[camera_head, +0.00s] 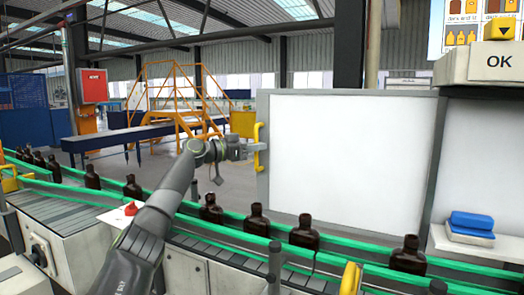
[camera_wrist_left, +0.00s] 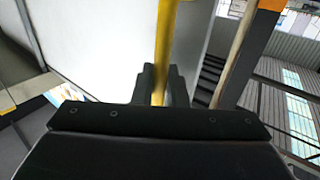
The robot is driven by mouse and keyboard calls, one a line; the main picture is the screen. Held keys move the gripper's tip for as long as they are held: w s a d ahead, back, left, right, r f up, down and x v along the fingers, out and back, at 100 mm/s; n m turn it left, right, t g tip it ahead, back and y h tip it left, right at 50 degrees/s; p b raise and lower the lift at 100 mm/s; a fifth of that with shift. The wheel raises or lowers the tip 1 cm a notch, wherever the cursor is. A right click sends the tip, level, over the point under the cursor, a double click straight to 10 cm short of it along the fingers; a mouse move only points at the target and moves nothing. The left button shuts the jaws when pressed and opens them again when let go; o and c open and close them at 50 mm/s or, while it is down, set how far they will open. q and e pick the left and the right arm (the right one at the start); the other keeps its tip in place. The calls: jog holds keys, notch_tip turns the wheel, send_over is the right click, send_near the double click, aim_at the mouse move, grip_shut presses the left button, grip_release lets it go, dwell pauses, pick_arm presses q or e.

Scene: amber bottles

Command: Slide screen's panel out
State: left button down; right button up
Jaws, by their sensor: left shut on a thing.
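The screen's panel (camera_head: 350,155) is a large white sheet in a grey frame, upright behind the conveyor. A yellow handle (camera_head: 257,134) is fixed on its left edge. My left gripper (camera_head: 254,148) is shut on this handle, its arm reaching up from the lower left. In the left wrist view the yellow handle (camera_wrist_left: 163,50) runs down between the dark fingers (camera_wrist_left: 158,85), with the white panel (camera_wrist_left: 105,45) to its left. My right gripper is not in view.
Several amber bottles (camera_head: 256,220) stand on the conveyor with green rails (camera_head: 222,228) in front of the panel. Blue and white blocks (camera_head: 471,226) lie at right, below an OK sign (camera_head: 498,62). Yellow stairs (camera_head: 180,95) stand behind. Floor left of the panel is open.

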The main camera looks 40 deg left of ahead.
pick_arm(q)
jog(key=shift+a+r, duration=0.1)
jog(key=shift+r, duration=0.05)
jog(key=c, duration=1.9)
grip_release()
jog(key=shift+o, duration=0.4)
jog(key=shift+w, duration=0.15)
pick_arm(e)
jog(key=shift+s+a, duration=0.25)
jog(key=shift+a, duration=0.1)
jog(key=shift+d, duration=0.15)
